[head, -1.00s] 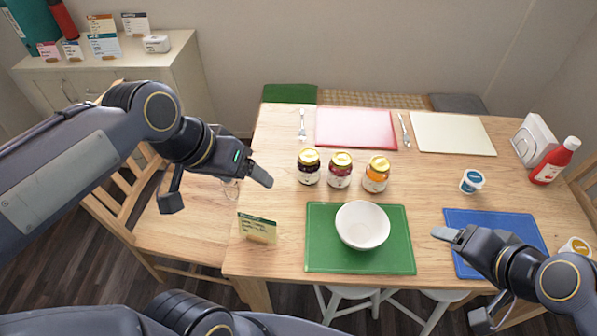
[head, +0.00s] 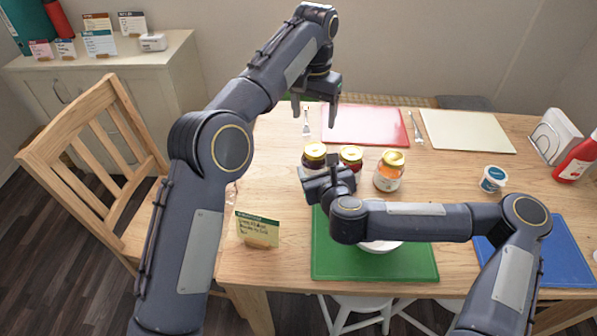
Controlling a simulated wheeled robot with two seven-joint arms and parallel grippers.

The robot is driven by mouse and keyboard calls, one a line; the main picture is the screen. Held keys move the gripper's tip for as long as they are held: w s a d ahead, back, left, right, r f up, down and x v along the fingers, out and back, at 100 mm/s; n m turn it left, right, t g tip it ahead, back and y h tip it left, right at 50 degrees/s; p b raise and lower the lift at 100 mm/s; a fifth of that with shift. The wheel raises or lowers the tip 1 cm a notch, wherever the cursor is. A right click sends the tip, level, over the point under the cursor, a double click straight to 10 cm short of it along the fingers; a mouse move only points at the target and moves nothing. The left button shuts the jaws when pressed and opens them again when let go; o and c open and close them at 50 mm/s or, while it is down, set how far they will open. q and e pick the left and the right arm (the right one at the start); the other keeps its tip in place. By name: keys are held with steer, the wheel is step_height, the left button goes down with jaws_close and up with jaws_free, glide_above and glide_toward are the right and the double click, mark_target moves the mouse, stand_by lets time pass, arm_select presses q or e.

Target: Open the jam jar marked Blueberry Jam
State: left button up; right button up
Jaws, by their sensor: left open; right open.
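Three jam jars with yellow lids stand in a row on the table: a dark one at left (head: 314,153), a red one in the middle (head: 351,155) and an orange one at right (head: 389,172). Their labels are too small to read; the dark contents of the left jar look most like blueberry. My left gripper (head: 314,112) is open and empty, fingers pointing down, showing behind and above the dark jar in the picture. My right gripper (head: 321,167) is open in front of the dark jar and hides its lower part. I cannot tell whether it touches the jar.
A white bowl (head: 381,246) on a green mat (head: 410,266) is mostly hidden under my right arm. A note card (head: 257,229) stands at the table's left front.

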mark_target(317, 166)
arm_select(q)
steer(key=shift+w+d+f, duration=0.1)
steer(key=shift+d+f, duration=0.1)
steer(key=shift+f, duration=0.35)
steer(key=shift+w+d+f, duration=0.1)
steer(key=shift+d+f, duration=0.1)
steer(key=shift+f, duration=0.3)
arm_select(e)
steer(key=shift+w+d+f+m+h, duration=0.15)
steer(key=shift+f+m+h, duration=0.15)
steer(key=shift+f+m, duration=0.25)
steer(key=shift+w+d+f+m+h, duration=0.1)
steer(key=shift+f+m+h, duration=0.2)
steer(key=shift+f+m, duration=0.25)
steer(key=shift+w+a+g, duration=0.1)
steer(key=shift+w+g, duration=0.1)
steer(key=shift+g, duration=0.1)
steer(key=x, duration=0.7)
steer(key=shift+w, duration=0.1)
steer(key=shift+c, duration=0.3)
